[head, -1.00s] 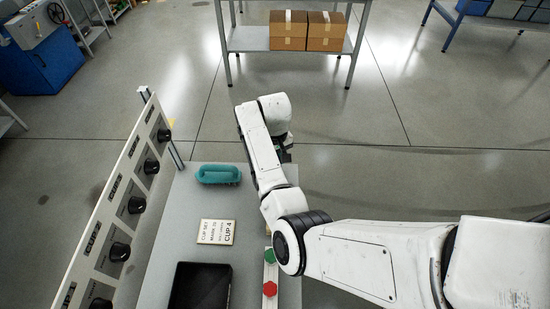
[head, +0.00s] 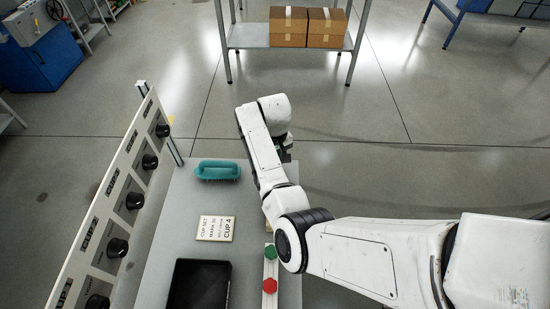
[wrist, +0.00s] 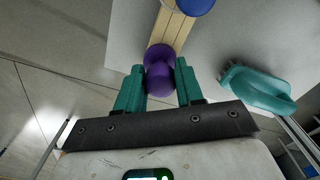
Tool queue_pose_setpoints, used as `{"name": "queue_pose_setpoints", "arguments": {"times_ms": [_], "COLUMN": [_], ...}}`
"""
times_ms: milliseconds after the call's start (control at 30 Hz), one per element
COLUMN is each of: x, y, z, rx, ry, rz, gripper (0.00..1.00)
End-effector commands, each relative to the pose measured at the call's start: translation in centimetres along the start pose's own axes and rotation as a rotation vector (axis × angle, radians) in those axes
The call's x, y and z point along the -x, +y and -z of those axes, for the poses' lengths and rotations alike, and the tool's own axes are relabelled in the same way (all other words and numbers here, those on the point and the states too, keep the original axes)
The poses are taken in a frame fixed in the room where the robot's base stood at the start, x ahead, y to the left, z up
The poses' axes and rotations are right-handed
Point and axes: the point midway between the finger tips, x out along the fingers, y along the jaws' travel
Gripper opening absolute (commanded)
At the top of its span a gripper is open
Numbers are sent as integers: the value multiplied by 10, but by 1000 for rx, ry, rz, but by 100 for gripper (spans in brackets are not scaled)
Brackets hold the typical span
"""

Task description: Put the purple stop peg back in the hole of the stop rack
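The purple stop peg (wrist: 158,78) is between the two teal fingers of my gripper (wrist: 160,88) in the wrist view. The fingers touch its sides, so the gripper looks shut on it. The stop rack (wrist: 171,32) is a pale wooden strip just beyond the peg, with a blue peg (wrist: 196,4) farther along it. The peg overlaps the rack's near end; I cannot tell whether it is in a hole or above it. In the head view the rack (head: 270,268) shows a green peg (head: 270,252) and a red peg (head: 269,286); my arm hides its far end and my gripper.
A teal handled object (head: 217,170) lies on the grey table (head: 185,215), left of my arm. A cup-set sign (head: 215,228) and a black tray (head: 200,285) lie nearer. A panel with several black knobs (head: 117,248) stands along the left edge.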

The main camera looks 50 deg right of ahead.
Motion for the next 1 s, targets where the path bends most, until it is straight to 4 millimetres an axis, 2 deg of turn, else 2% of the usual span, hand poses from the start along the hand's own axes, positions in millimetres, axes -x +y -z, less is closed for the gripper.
{"name": "queue_pose_setpoints", "arguments": {"times_ms": [33, 233, 567, 667, 1000], "x": [1, 1, 5, 16, 78], "y": [0, 0, 0, 0, 0], "z": [0, 0, 1, 1, 1], "rx": [0, 0, 0, 0, -1], "ry": [0, 1, 2, 4, 4], "rz": [0, 0, 0, -1, 1], "gripper": [42, 61, 62, 62, 62]}}
